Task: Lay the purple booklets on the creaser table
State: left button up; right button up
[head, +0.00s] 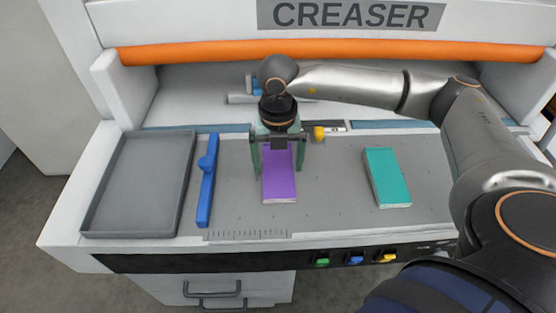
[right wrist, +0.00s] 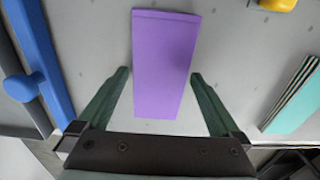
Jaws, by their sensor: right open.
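A purple booklet (head: 279,184) lies flat on the grey bed of the creaser table (head: 330,215), near its middle. It also shows in the right wrist view (right wrist: 164,65). My right gripper (head: 279,166) is open above the booklet, with one finger on each side of it. In the right wrist view, the fingers (right wrist: 160,75) are apart from the booklet's sides, with grey bed showing between. The booklet's far end is hidden behind the gripper in the head view. My left gripper is not in view.
A teal booklet (head: 388,178) lies to the right. A blue guide bar (head: 207,182) and an empty grey tray (head: 95,210) are at the left. A yellow knob (head: 319,133) sits behind the gripper. An orange roller (head: 340,54) spans the back. Bed between the booklets is clear.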

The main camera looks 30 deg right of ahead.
aim_at(278, 169)
jog(key=shift+r, duration=0.6)
notch_tip(278, 169, up, 11)
jog(key=shift+b, duration=0.35)
